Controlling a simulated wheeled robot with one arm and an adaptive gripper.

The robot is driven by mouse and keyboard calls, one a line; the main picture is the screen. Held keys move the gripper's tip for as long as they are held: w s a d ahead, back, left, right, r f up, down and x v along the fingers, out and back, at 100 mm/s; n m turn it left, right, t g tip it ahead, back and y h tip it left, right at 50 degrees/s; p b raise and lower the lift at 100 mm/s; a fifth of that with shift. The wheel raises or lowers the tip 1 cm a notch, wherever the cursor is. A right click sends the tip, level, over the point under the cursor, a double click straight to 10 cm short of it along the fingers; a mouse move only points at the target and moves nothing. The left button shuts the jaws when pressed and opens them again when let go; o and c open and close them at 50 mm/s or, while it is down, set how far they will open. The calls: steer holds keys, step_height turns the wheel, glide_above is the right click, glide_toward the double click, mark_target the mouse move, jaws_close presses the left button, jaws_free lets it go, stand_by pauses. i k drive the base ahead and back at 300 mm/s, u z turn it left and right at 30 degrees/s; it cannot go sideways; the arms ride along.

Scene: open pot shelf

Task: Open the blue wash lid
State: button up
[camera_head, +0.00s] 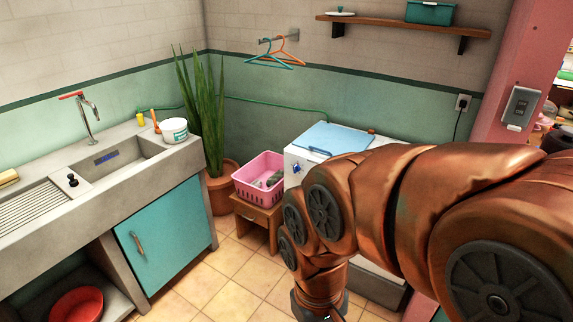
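The blue wash lid (334,136) lies flat on top of the white washing machine (300,160), near the middle of the camera_head view. It looks closed. A blue knob sits on the machine's white front-left part. My copper-coloured arm comes in from the right and covers much of the machine's front and right side. The arm bends down towards the bottom edge of the picture, in front of the machine. My gripper's fingers are not in view.
A pink basket (258,177) stands on a small wooden stool (262,216) left of the machine. A potted plant (206,110) and a concrete sink (130,150) are further left. A wooden shelf (400,24) and hangers (277,52) are above. Tiled floor in front is clear.

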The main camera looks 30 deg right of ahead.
mark_target(328, 140)
steer(key=u, duration=0.65)
steer(key=i, duration=1.55)
steer(key=z, duration=0.9)
steer(key=i, duration=0.5)
steer(key=z, duration=0.5)
